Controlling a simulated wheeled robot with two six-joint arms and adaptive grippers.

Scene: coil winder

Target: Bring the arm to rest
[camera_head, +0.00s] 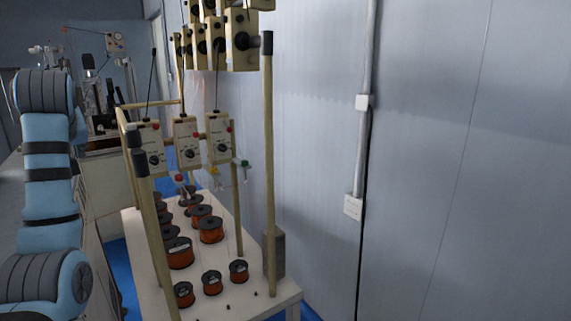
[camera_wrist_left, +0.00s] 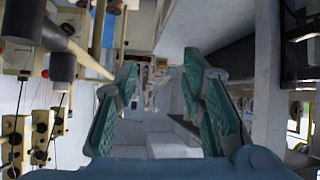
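My left arm (camera_head: 48,180) stands upright at the left edge of the head view, its blue and grey links bent, beside the coil rack. Its gripper is not visible there. In the left wrist view my left gripper (camera_wrist_left: 160,105) shows its two teal fingers spread well apart. Nothing is between them. Beyond the fingers I see a blurred stretch of the room. My right arm and gripper are in neither view.
A white table (camera_head: 215,300) holds several copper wire spools (camera_head: 180,253) under a wooden-post frame (camera_head: 268,160) with tensioner boxes (camera_head: 187,142). A pale panel wall (camera_head: 440,150) closes the right side. Machinery (camera_head: 100,90) stands behind.

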